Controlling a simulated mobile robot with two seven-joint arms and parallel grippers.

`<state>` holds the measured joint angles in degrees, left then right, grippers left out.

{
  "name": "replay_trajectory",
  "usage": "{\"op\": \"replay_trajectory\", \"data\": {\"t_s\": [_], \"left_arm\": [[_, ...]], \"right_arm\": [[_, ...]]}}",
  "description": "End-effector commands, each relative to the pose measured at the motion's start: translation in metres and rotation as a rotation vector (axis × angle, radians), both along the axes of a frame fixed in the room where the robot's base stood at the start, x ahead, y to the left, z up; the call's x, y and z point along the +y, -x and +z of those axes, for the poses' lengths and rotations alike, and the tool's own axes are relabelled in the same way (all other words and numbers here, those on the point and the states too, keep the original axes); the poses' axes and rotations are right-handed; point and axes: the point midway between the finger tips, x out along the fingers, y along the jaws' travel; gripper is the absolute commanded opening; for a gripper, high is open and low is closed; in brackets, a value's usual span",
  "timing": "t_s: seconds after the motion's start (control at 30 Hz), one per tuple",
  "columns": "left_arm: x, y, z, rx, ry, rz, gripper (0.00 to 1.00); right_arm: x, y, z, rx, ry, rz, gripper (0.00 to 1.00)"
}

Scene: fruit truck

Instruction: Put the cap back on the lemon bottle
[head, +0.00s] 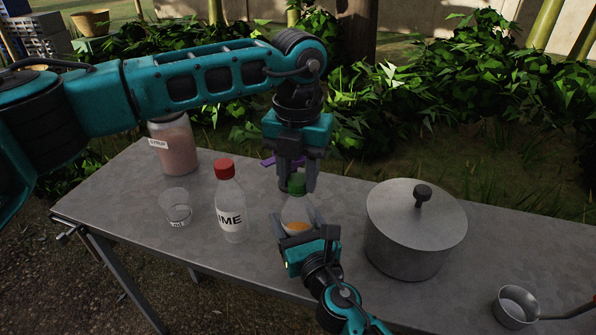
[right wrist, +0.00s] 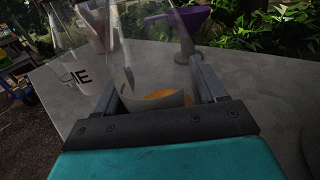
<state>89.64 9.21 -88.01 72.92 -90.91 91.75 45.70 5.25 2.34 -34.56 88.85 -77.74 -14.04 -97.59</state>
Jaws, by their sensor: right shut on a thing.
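The clear lemon bottle (head: 297,216), with orange contents low inside, stands upright on the table. The green cap (head: 297,184) is at the top of its neck; whether it is seated is unclear. My left gripper (head: 297,182) points down from above, its fingers beside the cap; whether they press on it is unclear. My right gripper (head: 297,232) is shut on the bottle's body from the front. The right wrist view shows the bottle (right wrist: 148,70) between that gripper's fingers (right wrist: 160,85), with its top out of frame.
A red-capped lime bottle (head: 231,212), a clear cup (head: 176,205) and a syrup jar (head: 175,150) stand left. A lidded pot (head: 410,235) and a small saucepan (head: 516,306) stand right. A purple funnel (right wrist: 188,22) is behind the lemon bottle. The table (head: 115,195) is bare at front left.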

Motion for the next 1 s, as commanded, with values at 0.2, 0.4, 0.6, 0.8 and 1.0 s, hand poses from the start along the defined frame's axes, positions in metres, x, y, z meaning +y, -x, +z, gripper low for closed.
{"op": "replay_trajectory", "data": {"t_s": [0.2,0.4,0.6,0.8,1.0], "left_arm": [[0.0,-0.0001,0.0003,0.0,0.0,0.0,0.13],[-0.0001,-0.0001,0.0003,-0.001,0.0,-0.002,0.0],[-0.0001,-0.0001,0.0002,-0.001,0.0,-0.17,0.0],[0.0,-0.0001,0.0,-0.001,0.0,-0.54,0.0],[0.0,-0.0001,-0.0003,-0.001,0.0,-0.908,0.0]], "right_arm": [[-0.0001,0.0,-0.0002,0.0,0.0,0.0,0.0],[0.0,0.0001,-0.0002,0.0,0.0,0.0,0.0],[0.0,0.0001,-0.0002,0.0,0.0,0.0,0.0],[0.0,0.0001,-0.0002,0.0,0.0,0.0,0.0],[0.0,0.0001,-0.0002,0.0,0.0,0.0,0.0]]}}
